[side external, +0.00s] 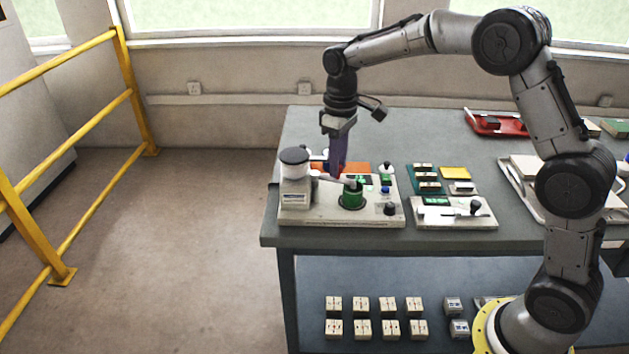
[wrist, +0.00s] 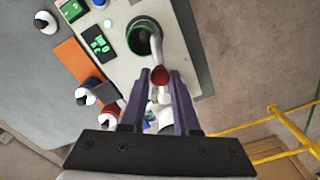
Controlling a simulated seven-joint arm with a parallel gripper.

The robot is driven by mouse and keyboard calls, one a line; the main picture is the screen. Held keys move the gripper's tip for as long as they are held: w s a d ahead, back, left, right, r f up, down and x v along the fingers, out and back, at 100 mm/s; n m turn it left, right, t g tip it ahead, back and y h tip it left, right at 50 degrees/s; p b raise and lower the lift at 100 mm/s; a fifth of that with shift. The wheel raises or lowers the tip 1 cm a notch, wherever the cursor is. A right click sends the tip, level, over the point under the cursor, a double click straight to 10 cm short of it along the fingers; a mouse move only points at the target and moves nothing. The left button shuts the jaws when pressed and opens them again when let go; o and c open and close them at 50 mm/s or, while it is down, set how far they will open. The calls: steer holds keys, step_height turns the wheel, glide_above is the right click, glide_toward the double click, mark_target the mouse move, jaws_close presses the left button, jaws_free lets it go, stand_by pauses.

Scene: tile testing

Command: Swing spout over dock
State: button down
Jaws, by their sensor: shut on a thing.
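The grey spout (side external: 333,179) runs from a white tower with a black cap (side external: 294,155) toward the green round dock (side external: 352,197). In the side external view the spout's free end is above the dock's rim. In the wrist view the spout (wrist: 139,87) reaches to the dark, green-lined dock opening (wrist: 142,41). A red knob (wrist: 160,75) shows between my fingertips, seemingly on the spout. My gripper (side external: 337,172) points down with purple fingers, shut on this knob; in the wrist view my gripper (wrist: 161,78) hides part of the spout.
The white machine base (side external: 325,215) has a blue button and a black knob (side external: 390,208). An orange plate (wrist: 75,62) and white-and-black bottles (wrist: 86,96) stand close beside. A second panel (side external: 453,215) and small trays lie to the right. A yellow rail (side external: 135,95) stands left.

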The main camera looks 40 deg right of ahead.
steer(key=shift+w+d, duration=0.55)
steer(key=shift+d, duration=0.1)
steer(key=c, duration=0.6)
jaws_free()
steer(key=shift+c, duration=0.2)
steer(key=shift+r, duration=0.1)
steer(key=shift+r, duration=2.9)
